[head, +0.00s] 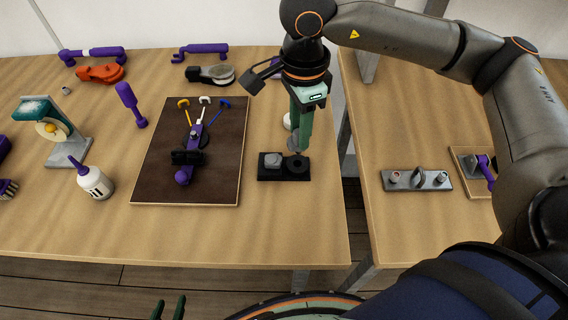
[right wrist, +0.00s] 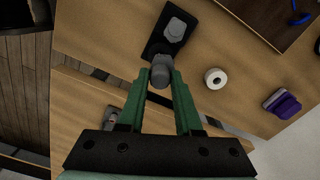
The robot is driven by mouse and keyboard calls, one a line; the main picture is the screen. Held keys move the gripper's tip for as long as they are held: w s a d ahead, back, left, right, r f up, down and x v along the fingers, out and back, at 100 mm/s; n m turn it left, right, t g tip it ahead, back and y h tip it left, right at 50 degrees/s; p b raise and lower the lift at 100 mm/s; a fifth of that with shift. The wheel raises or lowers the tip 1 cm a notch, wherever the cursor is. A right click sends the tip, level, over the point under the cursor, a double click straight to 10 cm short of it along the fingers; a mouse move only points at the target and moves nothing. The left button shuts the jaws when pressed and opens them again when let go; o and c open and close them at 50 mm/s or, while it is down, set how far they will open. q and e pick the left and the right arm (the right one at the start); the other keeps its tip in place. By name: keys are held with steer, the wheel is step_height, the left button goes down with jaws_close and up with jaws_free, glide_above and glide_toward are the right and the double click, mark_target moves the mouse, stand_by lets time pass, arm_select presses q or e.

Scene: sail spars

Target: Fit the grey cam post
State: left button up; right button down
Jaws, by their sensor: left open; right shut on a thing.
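My right gripper (head: 299,146) points down over the right part of a small black block (head: 284,176) on the left table. It is shut on a grey rounded piece, the cam post (head: 293,144), which also shows between the fingertips in the right wrist view (right wrist: 160,72). A second grey piece (head: 272,160) stands on the left part of the block, and a dark round seat (head: 298,163) is on the right part. I cannot tell whether the held post touches the seat. My left gripper (head: 168,308) is open and empty at the bottom edge, away from the table.
A brown board (head: 225,180) with a purple fixture (head: 190,150) lies left of the block. A white bottle (head: 95,183) and a green stand (head: 52,130) are farther left. A white roll (right wrist: 215,78) is near the right fingers. A gap separates the right table (head: 400,220).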

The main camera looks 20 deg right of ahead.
mark_target(299, 152)
steer(key=shift+f+b, duration=1.65)
steer(key=shift+b, duration=0.2)
steer(key=shift+b, duration=0.3)
steer(key=shift+f+b, duration=0.1)
steer(key=shift+b, duration=0.2)
steer(key=shift+f+b, duration=0.95)
steer(key=shift+f, duration=0.05)
steer(key=shift+f, duration=0.15)
